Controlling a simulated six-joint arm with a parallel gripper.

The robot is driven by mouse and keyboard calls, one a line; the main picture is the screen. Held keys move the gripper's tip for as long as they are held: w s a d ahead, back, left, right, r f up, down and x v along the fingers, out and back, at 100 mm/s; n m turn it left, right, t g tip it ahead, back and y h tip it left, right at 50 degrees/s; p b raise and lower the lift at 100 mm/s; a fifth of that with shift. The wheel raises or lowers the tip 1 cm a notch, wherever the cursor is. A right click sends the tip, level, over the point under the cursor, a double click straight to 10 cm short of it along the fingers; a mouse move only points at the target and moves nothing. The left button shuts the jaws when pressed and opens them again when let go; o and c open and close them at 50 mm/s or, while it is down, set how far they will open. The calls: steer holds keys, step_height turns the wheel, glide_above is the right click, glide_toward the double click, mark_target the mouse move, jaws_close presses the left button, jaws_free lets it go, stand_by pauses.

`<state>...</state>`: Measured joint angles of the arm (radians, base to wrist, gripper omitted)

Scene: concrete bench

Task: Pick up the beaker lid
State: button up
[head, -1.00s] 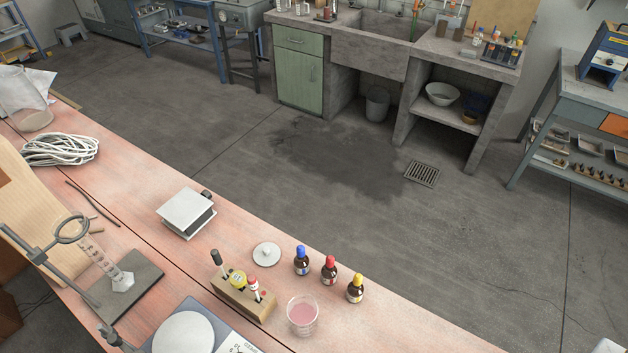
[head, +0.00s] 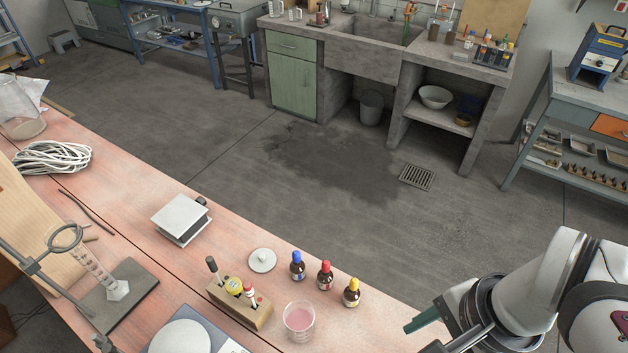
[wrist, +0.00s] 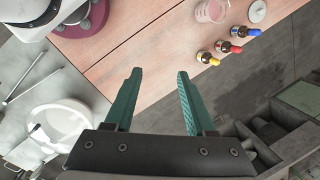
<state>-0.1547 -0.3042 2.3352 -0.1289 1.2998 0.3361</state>
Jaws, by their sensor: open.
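The beaker lid (head: 262,260) is a small white disc with a knob, lying flat on the reddish bench beside the blue-capped bottle. It also shows in the wrist view (wrist: 257,11) at the top right. The beaker (head: 299,320) holds pink liquid and stands uncovered, nearer the bench front; the wrist view shows it too (wrist: 212,10). My gripper (wrist: 156,72) has its two teal fingers apart with nothing between them. In the head view it is at the lower right, past the yellow-capped bottle and well away from the lid.
Blue (head: 297,266), red (head: 325,275) and yellow (head: 351,293) capped bottles stand in a row right of the lid. A wooden block (head: 240,303) with upright tools stands in front of it. A white-topped device (head: 181,218) sits to the left. Bench is bare behind the lid.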

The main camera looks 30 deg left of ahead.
steer(key=w+a+m, duration=0.2)
steer(key=w+a, duration=0.5)
steer(key=a, duration=0.1)
steer(key=m+y, duration=0.2)
steer(key=m, duration=0.3)
glide_toward(262, 255)
steer(key=shift+g, duration=0.4)
steer(key=d+r, duration=0.2)
steer(key=w+d+r, duration=0.1)
steer(key=r, duration=0.2)
steer(key=d+r, duration=0.2)
steer(key=shift+w+d+r, duration=0.2)
steer(key=shift+d+r, duration=0.15)
steer(key=shift+r, duration=0.05)
steer(key=shift+m, duration=0.3)
steer(key=x, duration=0.6)
steer(key=a+x, duration=0.1)
steer(key=x, duration=0.5)
steer(key=a+r+x, duration=0.1)
steer(key=x, duration=0.5)
steer(key=shift+a+f, duration=0.15)
jaws_close()
